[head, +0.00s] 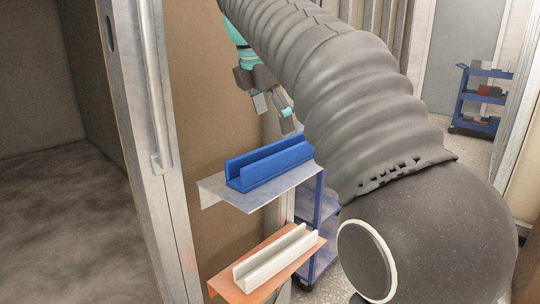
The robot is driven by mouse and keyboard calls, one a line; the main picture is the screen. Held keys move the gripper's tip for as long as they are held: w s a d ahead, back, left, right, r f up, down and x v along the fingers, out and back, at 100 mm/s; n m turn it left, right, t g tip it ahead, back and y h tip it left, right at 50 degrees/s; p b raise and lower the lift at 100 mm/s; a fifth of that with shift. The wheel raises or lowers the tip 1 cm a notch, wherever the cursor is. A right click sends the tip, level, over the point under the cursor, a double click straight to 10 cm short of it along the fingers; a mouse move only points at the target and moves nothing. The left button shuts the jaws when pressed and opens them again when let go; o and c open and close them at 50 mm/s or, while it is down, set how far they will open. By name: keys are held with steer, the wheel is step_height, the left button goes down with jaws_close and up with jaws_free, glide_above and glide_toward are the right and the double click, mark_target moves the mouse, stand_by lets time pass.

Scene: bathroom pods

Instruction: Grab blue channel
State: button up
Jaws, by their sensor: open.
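The blue channel (268,168) is a long U-shaped piece, open at the top. It lies on a grey metal shelf (215,194) fixed beside the door frame, left of my arm in the head view. My gripper (274,113) hangs above the blue channel, its fingers pointing down and apart. It is open and holds nothing. The gap between the fingers and the channel is clear in the picture, but its exact size cannot be told. Part of my gripper is hidden behind my own arm's ribbed sleeve.
A white channel (275,258) lies on an orange shelf (222,285) below. A blue cart (326,215) is behind the shelves, partly hidden by my arm. Another blue cart (484,95) stands far right.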

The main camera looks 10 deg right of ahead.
step_height(320, 180, up, 2)
steer(key=w+a+r+n, duration=0.1)
steer(key=w+a+n, duration=0.1)
steer(key=w+n, duration=0.1)
glide_toward(279, 149)
steer(key=s+f, duration=0.2)
steer(key=shift+f+n, duration=0.3)
steer(key=shift+f, duration=0.1)
steer(key=shift+h, duration=0.3)
steer(key=shift+w+b+x, duration=0.1)
steer(key=shift+b+x, duration=0.35)
steer(key=shift+x, duration=1.1)
steer(key=shift+w+b+x, duration=0.15)
steer(key=shift+b+x, duration=0.3)
steer(key=shift+x, duration=1.1)
steer(key=shift+r, duration=0.15)
steer(key=c, duration=1.3)
steer(key=shift+o, duration=0.2)
